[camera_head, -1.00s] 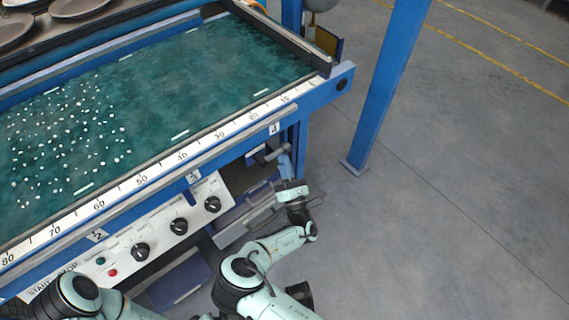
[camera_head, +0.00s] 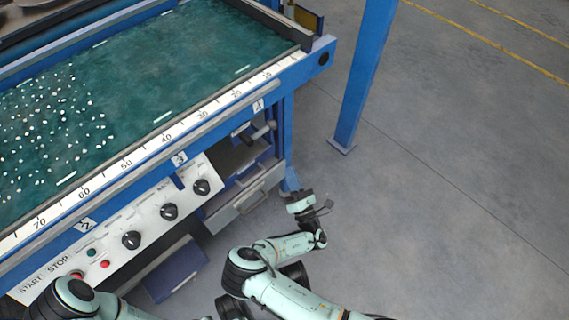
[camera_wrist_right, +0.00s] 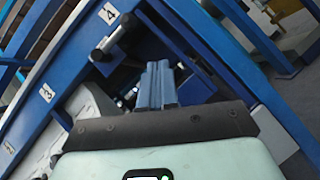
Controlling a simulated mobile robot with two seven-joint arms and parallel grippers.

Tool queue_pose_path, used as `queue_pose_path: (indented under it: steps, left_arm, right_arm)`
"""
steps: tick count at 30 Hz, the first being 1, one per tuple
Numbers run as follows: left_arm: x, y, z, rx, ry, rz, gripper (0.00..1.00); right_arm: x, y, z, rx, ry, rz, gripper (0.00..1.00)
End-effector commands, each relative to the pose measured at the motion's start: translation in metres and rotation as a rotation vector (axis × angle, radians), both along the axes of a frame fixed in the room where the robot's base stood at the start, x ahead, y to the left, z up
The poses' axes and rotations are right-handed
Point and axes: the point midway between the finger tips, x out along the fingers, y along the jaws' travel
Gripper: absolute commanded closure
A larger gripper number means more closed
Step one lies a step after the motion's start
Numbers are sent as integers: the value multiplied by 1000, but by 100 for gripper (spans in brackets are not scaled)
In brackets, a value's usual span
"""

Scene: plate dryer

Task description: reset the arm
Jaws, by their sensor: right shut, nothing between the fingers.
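My right arm (camera_head: 290,294) comes in from the bottom of the head view, its links pale green. Its gripper (camera_head: 291,182) is beside the front right corner of the blue machine, with its fingers pointing up in the picture. In the right wrist view the blue fingers (camera_wrist_right: 157,82) are together, with nothing between them. My left arm (camera_head: 75,300) shows only in part at the bottom left of the head view. Its gripper is out of view.
The machine has a wet green bed (camera_head: 150,85) with white droplets. Its front carries a control panel (camera_head: 130,235) with dark knobs, a lever (camera_head: 263,131) under label 4, and a grey drawer (camera_head: 245,203). A blue post (camera_head: 366,75) stands at right. Grey floor (camera_head: 450,200) lies clear.

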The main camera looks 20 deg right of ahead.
Motion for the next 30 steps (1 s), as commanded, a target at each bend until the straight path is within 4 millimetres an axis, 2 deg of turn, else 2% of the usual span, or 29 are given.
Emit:
queue_pose_path:
  steps: [21,23,26,29,30]
  left_arm:
    - [2,0,3,2,-8,2,57]
    - [3,0,7,3,-13,10,57]
    - [7,0,24,7,-30,38,57]
    - [14,-1,55,9,-59,77,57]
    - [13,-3,71,4,-63,80,57]
  right_arm:
    - [-5,-6,-4,12,13,-11,100]
    - [-8,-17,-7,51,45,-37,100]
    - [-21,-54,-18,192,153,-129,100]
    - [-56,-104,-37,449,303,-290,100]
    - [-77,-123,-47,586,367,-371,100]
